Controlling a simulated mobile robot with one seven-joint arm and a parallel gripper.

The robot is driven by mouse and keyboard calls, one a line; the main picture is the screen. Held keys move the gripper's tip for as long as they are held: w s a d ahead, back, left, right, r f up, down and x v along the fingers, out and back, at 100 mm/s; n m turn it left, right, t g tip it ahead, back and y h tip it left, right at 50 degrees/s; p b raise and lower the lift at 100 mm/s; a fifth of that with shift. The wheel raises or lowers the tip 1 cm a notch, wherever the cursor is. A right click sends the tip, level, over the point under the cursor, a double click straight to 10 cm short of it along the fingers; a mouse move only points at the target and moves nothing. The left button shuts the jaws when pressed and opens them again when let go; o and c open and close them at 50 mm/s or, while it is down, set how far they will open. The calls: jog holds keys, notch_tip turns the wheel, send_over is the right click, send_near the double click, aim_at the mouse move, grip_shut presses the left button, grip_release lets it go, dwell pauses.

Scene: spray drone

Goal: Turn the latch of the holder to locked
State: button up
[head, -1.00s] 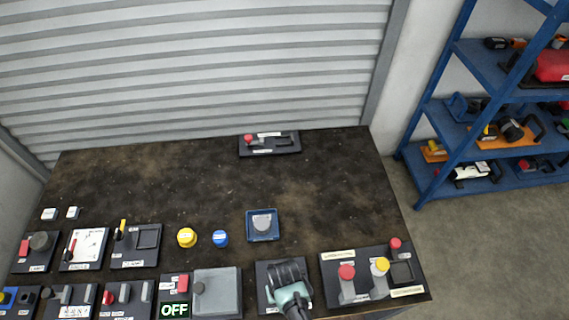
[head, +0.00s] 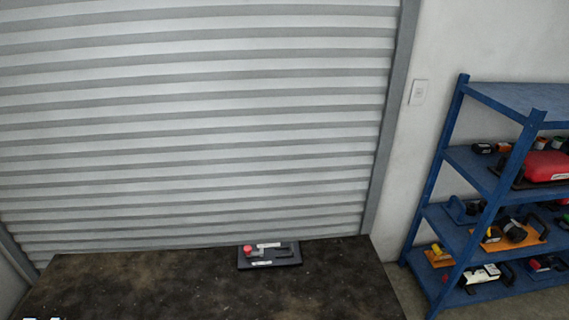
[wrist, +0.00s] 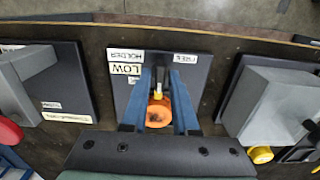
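The holder's dark panel (wrist: 190,80) shows in the wrist view, with white labels reading LOW, HOLDER and FREE. On it is a narrow dark part with a yellow piece (wrist: 158,84), which looks like the latch. An orange round part (wrist: 159,112) lies nearer the camera. My gripper (wrist: 158,80) reaches over the panel with its two blue fingers apart, one on each side of these parts. I cannot tell whether the fingers touch them. The fingers cover part of the panel. The head view shows neither the holder nor my gripper.
In the wrist view, a panel with a grey block (wrist: 22,85) stands left and a grey box (wrist: 270,105) right. The head view shows a red-knobbed device (head: 268,256) at the table's back edge, a shutter (head: 190,130) behind, and a blue shelf (head: 480,155) right.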

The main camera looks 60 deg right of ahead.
jog(key=shift+o, duration=1)
jog(key=shift+r, duration=0.1)
notch_tip(320, 180, up, 13)
dwell(0.3)
